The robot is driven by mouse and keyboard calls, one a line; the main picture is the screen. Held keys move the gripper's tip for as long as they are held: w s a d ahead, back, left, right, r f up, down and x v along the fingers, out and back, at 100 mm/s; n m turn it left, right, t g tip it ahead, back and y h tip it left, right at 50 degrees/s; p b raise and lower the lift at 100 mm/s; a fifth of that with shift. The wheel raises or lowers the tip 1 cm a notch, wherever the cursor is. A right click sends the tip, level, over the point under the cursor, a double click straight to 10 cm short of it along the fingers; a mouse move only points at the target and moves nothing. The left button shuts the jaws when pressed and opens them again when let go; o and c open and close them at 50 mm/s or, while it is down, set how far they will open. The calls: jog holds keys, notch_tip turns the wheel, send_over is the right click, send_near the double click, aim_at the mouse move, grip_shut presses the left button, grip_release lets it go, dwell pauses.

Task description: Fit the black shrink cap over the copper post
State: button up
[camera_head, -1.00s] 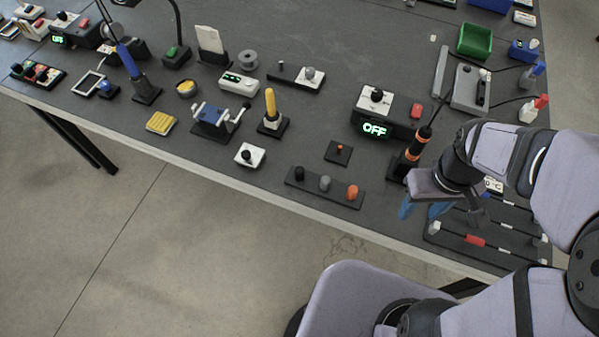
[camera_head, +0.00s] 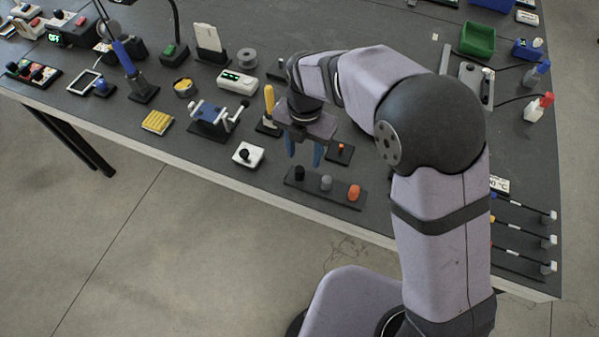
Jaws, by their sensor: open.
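The black shrink cap (camera_head: 299,173) stands at the left end of a dark strip holder (camera_head: 336,195), beside a grey cap (camera_head: 326,183) and an orange cap (camera_head: 354,192). The copper post (camera_head: 340,147) is a small orange-brown stub on a square black base, just behind the strip. My gripper (camera_head: 304,154) points down with its blue fingers apart. In the picture its fingertips show just above the black cap; I cannot tell the exact height gap. The gripper is empty, and its right finger is close to the left of the post's base.
A yellow-handled tool (camera_head: 269,103) in a stand is just left of my gripper. A white block with a black knob (camera_head: 248,154) lies left of the strip. My arm hides the table to the right. The table's front edge runs close below the strip.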

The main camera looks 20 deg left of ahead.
aim_at(300, 169)
jog(key=shift+s+a+f+n, duration=0.1)
jog(key=shift+s+a+n, duration=0.05)
jog(key=shift+a+n, duration=0.25)
jog(key=shift+s+f+p, duration=0.2)
jog(key=shift+f+p, duration=1)
jog(key=shift+f, duration=2.5)
jog(key=c, duration=1.1)
